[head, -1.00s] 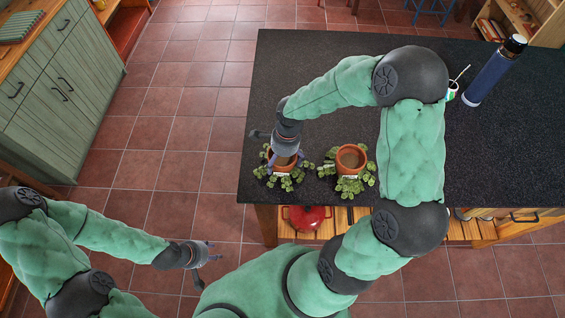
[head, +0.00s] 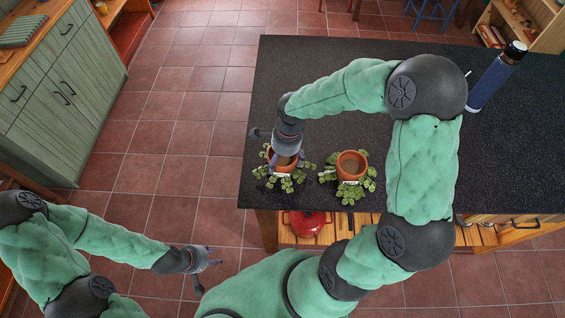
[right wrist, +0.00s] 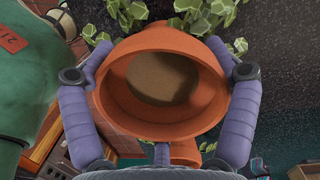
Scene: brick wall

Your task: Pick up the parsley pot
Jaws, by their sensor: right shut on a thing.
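The pot labels are too small to read. My left gripper (head: 208,259) is open and empty, away from the counter.
The dark countertop (head: 320,70) is clear behind the pots. A blue bottle (head: 494,78) stands at its right. A red lidded pot (head: 306,223) sits on the wooden shelf below. Green cabinets (head: 62,95) stand at the left, with open tiled floor between.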

